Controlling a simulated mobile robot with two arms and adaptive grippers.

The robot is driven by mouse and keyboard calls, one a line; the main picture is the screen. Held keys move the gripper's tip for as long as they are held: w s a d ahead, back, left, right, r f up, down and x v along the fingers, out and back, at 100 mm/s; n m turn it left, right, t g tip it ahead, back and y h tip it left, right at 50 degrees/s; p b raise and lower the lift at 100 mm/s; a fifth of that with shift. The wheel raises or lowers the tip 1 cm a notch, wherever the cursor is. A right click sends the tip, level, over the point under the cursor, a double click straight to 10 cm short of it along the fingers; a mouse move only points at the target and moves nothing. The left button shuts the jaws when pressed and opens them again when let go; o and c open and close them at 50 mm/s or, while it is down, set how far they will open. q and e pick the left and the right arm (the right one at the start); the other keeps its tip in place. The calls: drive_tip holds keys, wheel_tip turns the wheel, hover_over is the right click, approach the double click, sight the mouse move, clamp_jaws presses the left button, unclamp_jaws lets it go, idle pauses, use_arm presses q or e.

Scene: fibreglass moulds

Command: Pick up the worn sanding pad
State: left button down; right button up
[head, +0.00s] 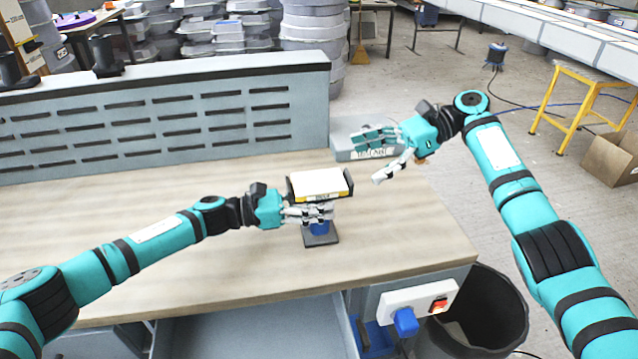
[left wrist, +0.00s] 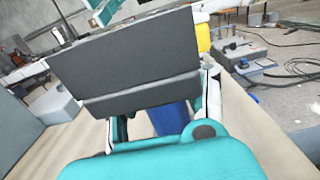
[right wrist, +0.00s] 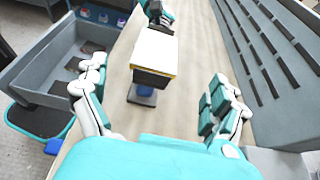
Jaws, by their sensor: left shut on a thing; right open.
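A pale block with a yellow edge (head: 319,182), possibly the sanding pad, sits in a dark-ended holder above the workbench. Under it are a blue part (head: 320,229) and a dark square base (head: 321,239). My left gripper (head: 310,213) is shut around the blue part, just below the block; its exact contact is partly hidden. In the left wrist view a dark grey panel (left wrist: 130,62) of the holder covers much of the picture. My right gripper (head: 376,157) is open and empty, up and right of the block. In the right wrist view the block (right wrist: 154,53) lies beyond its fingers.
A grey labelled bin (head: 343,139) stands at the bench's back right, behind my right gripper. A grey slotted panel (head: 170,118) runs along the back. The wooden bench top (head: 120,195) is largely clear. A dark waste bin (head: 490,305) stands off the front right.

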sight(321, 181)
drive_tip(key=shift+s+x, duration=0.15)
drive_tip(key=shift+x, duration=2.15)
drive_tip(key=shift+s+x, duration=0.15)
drive_tip(key=shift+x, duration=2.2)
drive_tip(key=shift+r, duration=0.1)
drive_tip(key=c, duration=1)
